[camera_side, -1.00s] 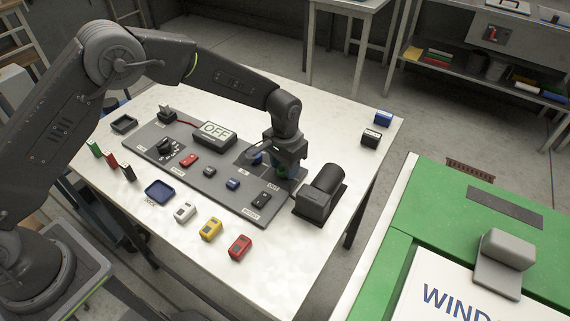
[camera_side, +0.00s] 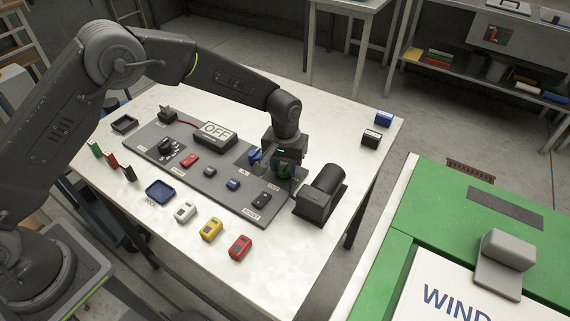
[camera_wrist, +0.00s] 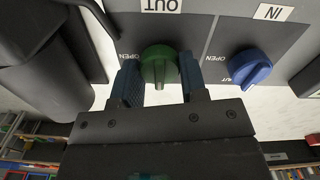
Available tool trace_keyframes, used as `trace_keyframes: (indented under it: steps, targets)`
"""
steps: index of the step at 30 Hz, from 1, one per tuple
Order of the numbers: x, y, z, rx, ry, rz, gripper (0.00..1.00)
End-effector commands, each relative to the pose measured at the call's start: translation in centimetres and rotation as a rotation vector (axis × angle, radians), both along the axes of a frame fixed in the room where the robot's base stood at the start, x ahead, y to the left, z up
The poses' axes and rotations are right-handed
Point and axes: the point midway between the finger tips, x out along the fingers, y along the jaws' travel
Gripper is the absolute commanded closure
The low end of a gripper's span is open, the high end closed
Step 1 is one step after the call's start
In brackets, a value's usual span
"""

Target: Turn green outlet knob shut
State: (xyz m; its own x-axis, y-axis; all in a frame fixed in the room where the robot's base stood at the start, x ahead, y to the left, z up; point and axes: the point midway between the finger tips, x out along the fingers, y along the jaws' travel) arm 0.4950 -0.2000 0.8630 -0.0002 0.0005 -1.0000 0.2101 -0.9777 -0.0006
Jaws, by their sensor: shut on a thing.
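The green outlet knob (camera_wrist: 160,66) sits on the grey panel (camera_wrist: 205,30) under the "OUT" label, with "OPEN" printed to its left in the wrist view. My gripper (camera_wrist: 160,88) is shut on it, one blue-padded finger on each side. The knob's narrow pointer end faces down in the wrist view, toward the gripper body.
A black motor-like unit (camera_side: 321,192) stands close to the right of my gripper. A box reading "OFF" (camera_side: 215,132) sits at the panel's back. White, yellow and red blocks (camera_side: 240,247) lie along the table's front. The white table's front right is clear.

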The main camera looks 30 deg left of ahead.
Motion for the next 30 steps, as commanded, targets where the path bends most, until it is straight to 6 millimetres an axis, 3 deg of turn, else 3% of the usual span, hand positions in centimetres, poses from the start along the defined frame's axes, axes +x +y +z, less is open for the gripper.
trace_keyframes:
  steps: [6,7,15,23,30]
  targets:
    - [0.0,0.0,0.0,-0.001,0.000,0.003,0.84]
    - [0.0,0.0,0.0,-0.001,0.000,0.003,0.59]
    - [0.0,0.0,0.0,-0.001,0.000,0.001,0.35]
    - [0.0,0.0,0.2,-0.001,-0.001,0.001,0.35]
    - [0.1,0.0,3.4,-0.002,-0.006,0.000,0.35]
